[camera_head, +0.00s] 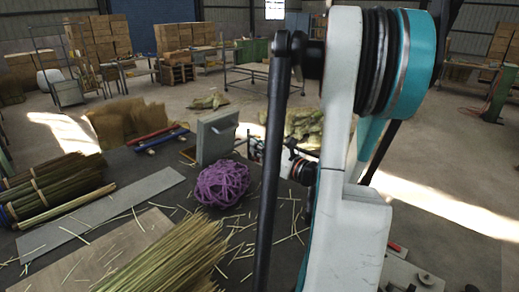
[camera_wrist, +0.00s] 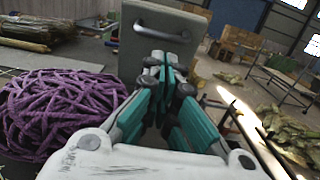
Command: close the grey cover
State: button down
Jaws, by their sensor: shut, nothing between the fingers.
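The grey cover (camera_head: 217,135) stands upright near the far edge of the dark work table, behind a ball of purple twine (camera_head: 221,184). In the wrist view, the flat face of the cover (camera_wrist: 135,65) is straight ahead and carries a grey bar handle (camera_wrist: 160,32) near its top. My gripper (camera_wrist: 160,62) has its teal fingers together, with nothing between them. Its tips are in front of the face, below the handle; I cannot tell whether they touch it. In the head view, my arm partly hides the gripper.
The purple twine (camera_wrist: 62,112) is close to the left of my gripper. Bundles of straw (camera_head: 175,255) and loose stalks lie on the table. A red tool and a blue one lie left of the cover. Open floor and boxes lie beyond the table.

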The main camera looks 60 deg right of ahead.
jog(key=w+d, duration=0.1)
jog(key=w, duration=0.8)
jog(key=shift+w+r, duration=0.2)
jog(key=shift+w, duration=0.15)
jog(key=shift+d, duration=0.15)
